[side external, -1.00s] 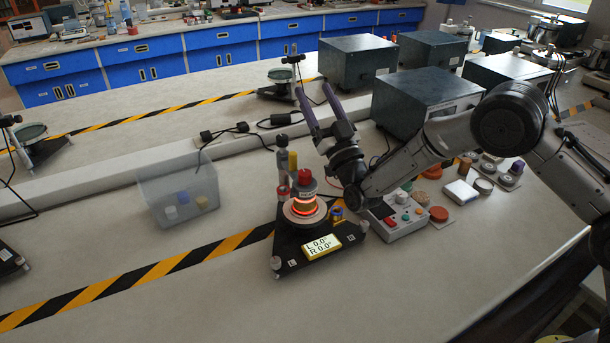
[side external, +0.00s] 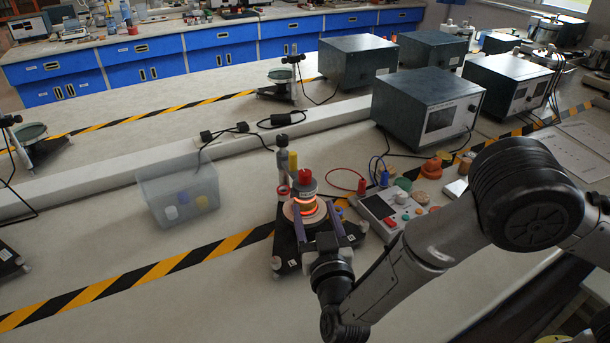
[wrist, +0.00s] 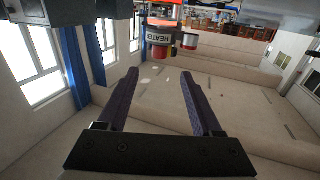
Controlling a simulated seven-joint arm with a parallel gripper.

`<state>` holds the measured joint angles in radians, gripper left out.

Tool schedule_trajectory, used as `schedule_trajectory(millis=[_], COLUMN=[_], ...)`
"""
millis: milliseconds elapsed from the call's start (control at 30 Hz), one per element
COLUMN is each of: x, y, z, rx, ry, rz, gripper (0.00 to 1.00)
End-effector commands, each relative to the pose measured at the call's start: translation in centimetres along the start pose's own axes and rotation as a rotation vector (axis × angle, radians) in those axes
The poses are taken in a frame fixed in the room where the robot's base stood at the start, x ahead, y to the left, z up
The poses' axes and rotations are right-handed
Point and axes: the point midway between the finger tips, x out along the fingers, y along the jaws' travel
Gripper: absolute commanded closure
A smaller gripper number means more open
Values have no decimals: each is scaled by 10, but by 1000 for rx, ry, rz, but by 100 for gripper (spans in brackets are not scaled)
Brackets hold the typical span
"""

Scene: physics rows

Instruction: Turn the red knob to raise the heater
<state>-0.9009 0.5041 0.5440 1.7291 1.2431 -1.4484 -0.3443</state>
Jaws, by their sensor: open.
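A small stand on a black triangular base (side external: 288,262) carries the heater (side external: 307,188), a grey cylinder with a glowing orange band beneath it. A red knob (side external: 305,176) sits on top. In the wrist view the cylinder with its HEATER label (wrist: 160,38) appears just beyond the fingertips, roughly centred between them. My gripper (side external: 314,210) is low at the front of the stand, with its purple fingers apart on either side of the glowing part. The wrist view also shows the gripper (wrist: 160,72) open and empty. My gripper hides the front of the stand.
Right of the stand is a control box (side external: 392,212) with red and blue cables and coloured knobs nearby. A clear bin (side external: 178,192) stands left. A yellow-topped post (side external: 292,160) rises behind the heater. Large instrument boxes (side external: 427,105) stand at the back right.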

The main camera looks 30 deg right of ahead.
Motion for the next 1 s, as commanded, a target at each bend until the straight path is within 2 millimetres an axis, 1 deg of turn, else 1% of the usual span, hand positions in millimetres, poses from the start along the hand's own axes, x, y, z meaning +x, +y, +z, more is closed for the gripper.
schedule_trajectory(millis=[33,300,400,533,733,1000], x=[10,63,82,102,118,121], y=[2,2,1,2,1,1], z=[0,0,0,0,0,0], rx=[0,1,1,1,0,0], ry=[0,1,1,1,0,0], rz=[5,5,4,4,2,1], gripper=[33,33,33,33,33,33])
